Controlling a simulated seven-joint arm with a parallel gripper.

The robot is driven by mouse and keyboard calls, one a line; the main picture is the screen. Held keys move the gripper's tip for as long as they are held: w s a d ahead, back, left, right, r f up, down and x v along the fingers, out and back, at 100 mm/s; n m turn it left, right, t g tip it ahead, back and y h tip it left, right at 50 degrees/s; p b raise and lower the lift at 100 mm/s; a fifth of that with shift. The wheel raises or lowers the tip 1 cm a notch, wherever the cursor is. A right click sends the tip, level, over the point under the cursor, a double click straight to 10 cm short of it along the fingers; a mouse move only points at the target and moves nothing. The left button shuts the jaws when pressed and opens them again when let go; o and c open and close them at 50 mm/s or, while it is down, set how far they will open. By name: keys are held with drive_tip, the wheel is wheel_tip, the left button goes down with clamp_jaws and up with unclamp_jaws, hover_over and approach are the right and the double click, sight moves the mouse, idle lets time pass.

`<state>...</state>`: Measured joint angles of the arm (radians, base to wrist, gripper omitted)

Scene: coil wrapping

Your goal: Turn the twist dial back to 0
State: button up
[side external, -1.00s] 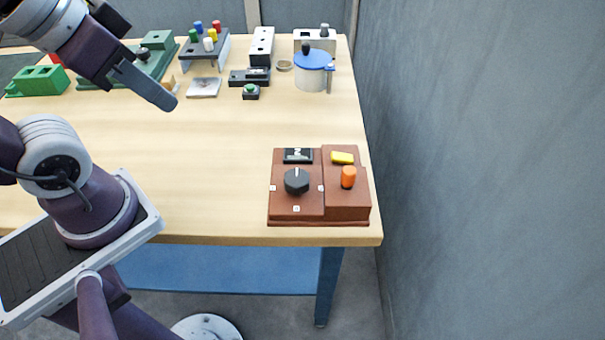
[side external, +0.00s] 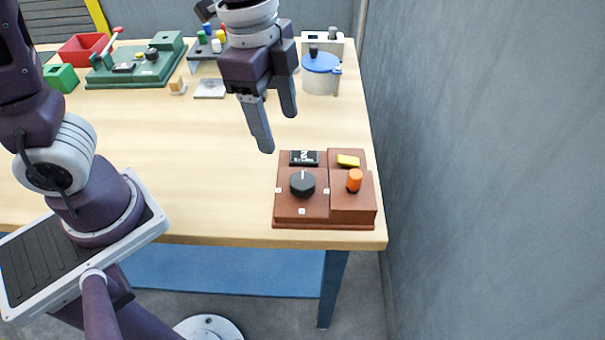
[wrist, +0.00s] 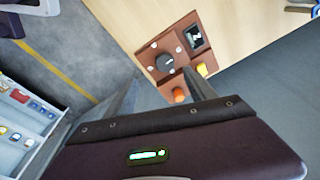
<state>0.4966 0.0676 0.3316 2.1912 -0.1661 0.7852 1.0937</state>
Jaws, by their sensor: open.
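The black twist dial (side external: 302,184) sits on the left part of a red-brown box (side external: 290,214) near the table's front right corner. Its white pointer line points away, toward the black display plate (side external: 304,158). Small white marks sit left, right and in front of the dial. My gripper (side external: 278,133) is open and empty, above the table, behind and left of the dial and apart from it. The dial (wrist: 165,62) also shows in the wrist view, beyond the finger parts in the foreground.
An orange knob (side external: 354,180) and a yellow piece (side external: 348,160) sit on the box's right part. A white pot with a blue lid (side external: 321,64), a green fixture (side external: 138,66) and a red bin (side external: 84,50) stand at the back. A grey wall rises at right. The table's middle is clear.

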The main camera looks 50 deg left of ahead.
sight(303, 180)
drive_tip(key=w+d+f+m, duration=0.1)
drive_tip(key=f, duration=0.1)
drive_tip(key=w+f+m, duration=0.1)
drive_tip(key=f+m, duration=0.1)
drive_tip(key=d+f+m+g+y, duration=0.1)
drive_tip(key=f, duration=0.1)
drive_tip(key=shift+w+d+f+m, duration=0.25)
drive_tip(key=shift+w+d+m, duration=0.05)
drive_tip(key=shift+w+m, duration=0.1)
wheel_tip(303, 180, down, 7)
drive_tip(key=shift+r, duration=0.1)
drive_tip(key=c, duration=1.4)
